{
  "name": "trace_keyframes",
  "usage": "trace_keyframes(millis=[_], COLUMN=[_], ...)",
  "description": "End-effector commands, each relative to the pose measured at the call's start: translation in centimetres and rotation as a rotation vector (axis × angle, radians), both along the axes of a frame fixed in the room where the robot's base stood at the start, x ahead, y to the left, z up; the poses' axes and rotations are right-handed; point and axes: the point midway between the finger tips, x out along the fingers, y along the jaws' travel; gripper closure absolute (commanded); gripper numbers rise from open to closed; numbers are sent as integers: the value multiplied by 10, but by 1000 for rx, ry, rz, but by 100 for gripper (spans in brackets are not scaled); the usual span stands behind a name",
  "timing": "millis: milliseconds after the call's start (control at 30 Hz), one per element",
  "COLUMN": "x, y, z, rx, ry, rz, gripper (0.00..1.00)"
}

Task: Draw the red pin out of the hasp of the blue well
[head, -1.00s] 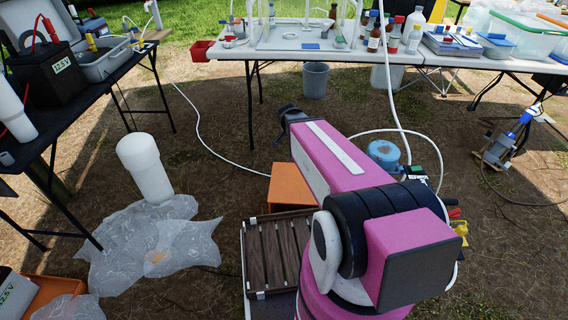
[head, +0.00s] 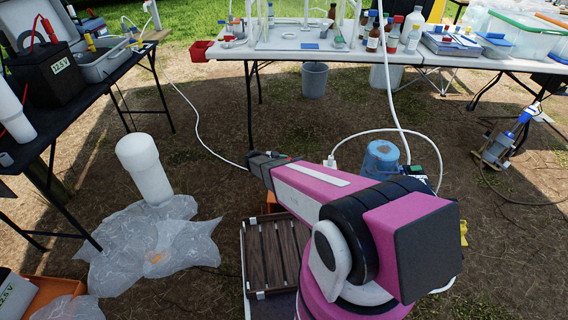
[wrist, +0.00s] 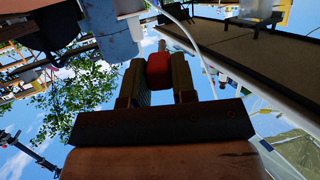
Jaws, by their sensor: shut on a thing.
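The blue well (head: 382,160) stands on the ground right of my arm, its lower part hidden by the arm. I cannot make out its hasp. My gripper (head: 256,162) is left of the well and apart from it, over the ground short of the white table. In the wrist view my gripper (wrist: 159,80) is shut on the red pin (wrist: 158,69), whose red head sits between the two fingers. A thin paler part shows beyond the head. Around the pin the wrist view shows only distant background, with no well touching it.
A white hose (head: 408,133) loops around the well. A slatted wooden crate (head: 272,256) is below my arm. A white cylinder (head: 145,168) stands on plastic sheeting at left. The white table (head: 330,50) spans the back.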

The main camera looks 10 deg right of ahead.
Motion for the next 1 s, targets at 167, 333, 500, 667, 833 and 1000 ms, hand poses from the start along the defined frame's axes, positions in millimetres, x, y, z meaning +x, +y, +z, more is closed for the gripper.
trace_keyframes(millis=[167, 333, 500, 667, 833, 1000], x=[3, 3, 4, 4, 3, 3], y=[4, 5, 5, 5, 5, 4], z=[-13, -18, -30, -45, -57, -61], rx=[-28, -29, -28, -27, -27, -27], ry=[-5, -4, -4, -4, -4, -4], rz=[18, 19, 19, 19, 19, 19], gripper=[94, 94, 94, 94, 94, 94])
